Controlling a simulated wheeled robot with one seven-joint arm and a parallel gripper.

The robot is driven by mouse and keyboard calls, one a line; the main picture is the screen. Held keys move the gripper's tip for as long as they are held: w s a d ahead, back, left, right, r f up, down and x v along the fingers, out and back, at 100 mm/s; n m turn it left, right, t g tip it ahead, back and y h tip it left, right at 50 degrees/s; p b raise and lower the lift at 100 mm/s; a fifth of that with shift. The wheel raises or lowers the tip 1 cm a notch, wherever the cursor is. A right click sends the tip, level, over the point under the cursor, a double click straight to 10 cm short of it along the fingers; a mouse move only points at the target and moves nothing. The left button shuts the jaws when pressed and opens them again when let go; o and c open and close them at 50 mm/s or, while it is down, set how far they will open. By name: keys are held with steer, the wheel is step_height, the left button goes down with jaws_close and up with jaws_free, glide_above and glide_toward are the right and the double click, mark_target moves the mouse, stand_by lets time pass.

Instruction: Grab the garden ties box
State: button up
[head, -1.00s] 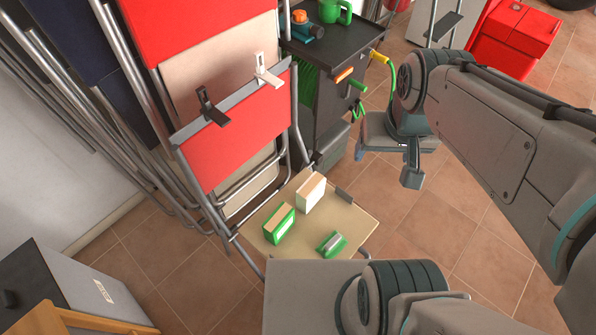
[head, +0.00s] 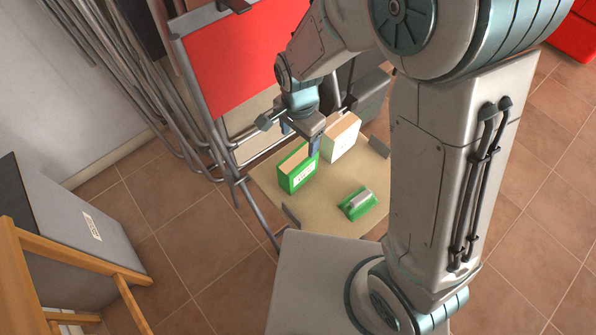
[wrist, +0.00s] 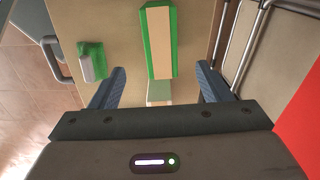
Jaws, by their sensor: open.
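Two upright boxes stand on a tan board: a green box (head: 298,170) with a cream top and pale front label, and a white box (head: 342,138) behind it to the right. The print is too small to tell which is the garden ties box. My gripper (head: 300,141) is open and empty, pointing down close over the far end of the green box. In the wrist view the green box (wrist: 160,42) lies ahead, centred between the spread fingers (wrist: 160,82). A pale greenish patch shows below it, partly hidden by my gripper body.
A small green-and-grey packet (head: 358,203) lies on the tan board (head: 330,222) in front. Folded red chairs (head: 235,60) with metal tubes stand close behind to the left. A grey cabinet (head: 60,225) and wooden chair (head: 75,258) stand left.

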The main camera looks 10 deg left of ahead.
mark_target(298, 166)
step_height(298, 166, down, 14)
steer(key=b, duration=0.4)
steer(key=shift+a+r, duration=0.1)
steer(key=shift+r, duration=0.15)
steer(key=c, duration=1.1)
